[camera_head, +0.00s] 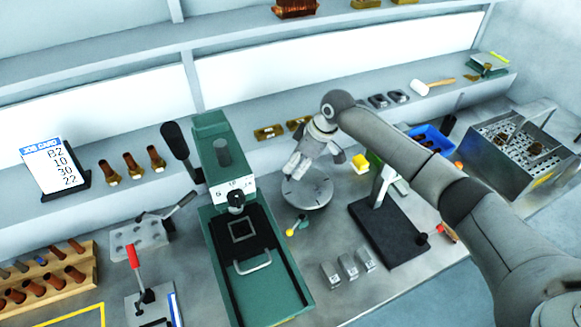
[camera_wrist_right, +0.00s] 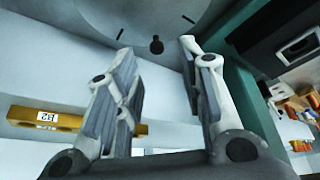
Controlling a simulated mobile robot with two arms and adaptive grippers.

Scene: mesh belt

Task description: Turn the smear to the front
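A round grey turntable (camera_head: 312,193) with dark marks sits on the bench right of the green press. Its disc (camera_wrist_right: 110,15) also fills the top of the right wrist view, with a small dark knob (camera_wrist_right: 156,45) on it. I cannot make out a smear in either view. My right gripper (camera_head: 314,164) is over the back of the disc and hides part of it. In the wrist view its fingers (camera_wrist_right: 158,88) are spread apart with nothing between them. I cannot tell whether it touches the disc. My left gripper is not in view.
The green press (camera_head: 222,180) stands close on the left. A black-based stand (camera_head: 385,232) is close on the right. Small metal blocks (camera_head: 348,267) lie in front. A brass block marked B2 (camera_wrist_right: 45,119) shows in the wrist view. A blue bin (camera_head: 432,137) is behind right.

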